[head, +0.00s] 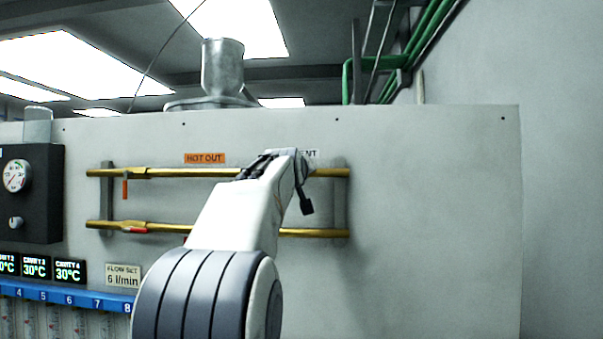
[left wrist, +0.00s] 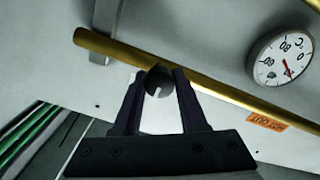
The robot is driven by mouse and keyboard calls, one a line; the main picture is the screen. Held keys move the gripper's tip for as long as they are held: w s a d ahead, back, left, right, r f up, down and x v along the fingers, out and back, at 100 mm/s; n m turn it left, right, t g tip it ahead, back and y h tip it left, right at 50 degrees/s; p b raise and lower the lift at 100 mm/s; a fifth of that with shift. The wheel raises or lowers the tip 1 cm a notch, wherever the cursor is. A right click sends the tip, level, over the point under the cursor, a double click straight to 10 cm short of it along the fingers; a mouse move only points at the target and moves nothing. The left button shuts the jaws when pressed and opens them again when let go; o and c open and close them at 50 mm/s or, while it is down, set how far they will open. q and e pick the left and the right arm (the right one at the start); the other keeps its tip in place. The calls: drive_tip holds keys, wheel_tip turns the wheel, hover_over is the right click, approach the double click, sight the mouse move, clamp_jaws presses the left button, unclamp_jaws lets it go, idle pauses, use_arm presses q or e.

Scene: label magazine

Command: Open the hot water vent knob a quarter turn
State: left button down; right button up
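The vent knob (left wrist: 158,82) is a small round black knob with a white mark on its face, in front of a brass pipe in the left wrist view. My left gripper (left wrist: 160,76) has one finger on each side of it, with no clear gap between fingertips and knob. In the head view my left gripper (head: 260,167) is at the upper brass pipe and hides the knob. The vent label (head: 312,153) shows only its last letters beside my wrist. My right gripper is not in view.
An orange HOT OUT label (head: 205,158) is above the upper brass pipe (head: 205,173). A lower brass pipe (head: 315,233) runs below. A dial thermometer (left wrist: 281,58) is near the pipe in the left wrist view. The panel's right part (head: 440,200) is bare.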

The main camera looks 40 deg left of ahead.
use_arm(q)
drive_tip(key=shift+m, duration=0.4)
drive_tip(key=m, duration=0.3)
drive_tip(key=shift+b, duration=0.35)
drive_tip(key=m, duration=0.3)
drive_tip(key=shift+d+r+m, duration=0.1)
drive_tip(key=shift+m, duration=0.2)
drive_tip(key=m, duration=0.4)
drive_tip(key=shift+m, duration=2)
drive_tip(key=shift+g, duration=0.3)
drive_tip(key=shift+c, duration=2.3)
unclamp_jaws()
drive_tip(key=shift+w+d, duration=0.1)
